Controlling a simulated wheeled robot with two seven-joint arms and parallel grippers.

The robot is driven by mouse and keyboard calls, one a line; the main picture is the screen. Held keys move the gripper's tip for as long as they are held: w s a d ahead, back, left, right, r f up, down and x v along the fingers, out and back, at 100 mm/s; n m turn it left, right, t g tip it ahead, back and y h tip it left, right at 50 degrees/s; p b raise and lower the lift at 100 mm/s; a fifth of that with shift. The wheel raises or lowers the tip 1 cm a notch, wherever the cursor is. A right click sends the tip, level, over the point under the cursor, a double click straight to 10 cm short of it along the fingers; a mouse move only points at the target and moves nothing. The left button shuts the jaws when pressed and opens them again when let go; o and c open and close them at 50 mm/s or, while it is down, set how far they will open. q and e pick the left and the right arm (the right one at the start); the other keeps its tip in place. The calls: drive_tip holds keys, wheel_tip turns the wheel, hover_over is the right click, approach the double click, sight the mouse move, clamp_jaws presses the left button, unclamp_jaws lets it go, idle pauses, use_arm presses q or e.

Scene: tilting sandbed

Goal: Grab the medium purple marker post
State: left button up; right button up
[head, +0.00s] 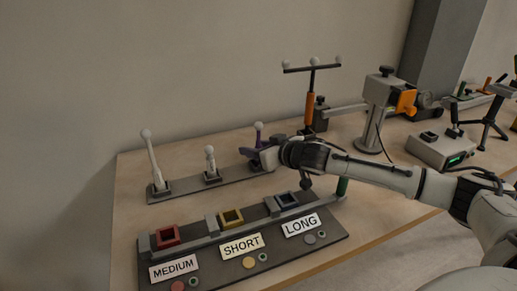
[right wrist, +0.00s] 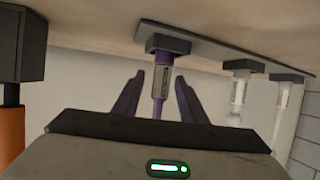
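The purple marker post (head: 258,134) stands upright at the right end of a grey strip, with a pale ball on top; its lower part is hidden by my right gripper (head: 254,157). The right wrist view, upside down, shows the purple post (right wrist: 161,75) between the two dark fingers of my right gripper (right wrist: 159,76). The fingers are open, with a gap on each side of the post. A tall white post (head: 153,160) and a short white post (head: 210,160) stand on the same strip. My left gripper is not in view.
In front lies a dark board (head: 215,272) with red, yellow and blue square sockets and MEDIUM, SHORT and LONG labels. An orange-handled stand (head: 310,105) and a grey clamp device (head: 373,120) stand behind and right of my right gripper.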

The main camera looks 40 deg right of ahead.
drive_tip(key=shift+x, duration=1.1)
clamp_jaws()
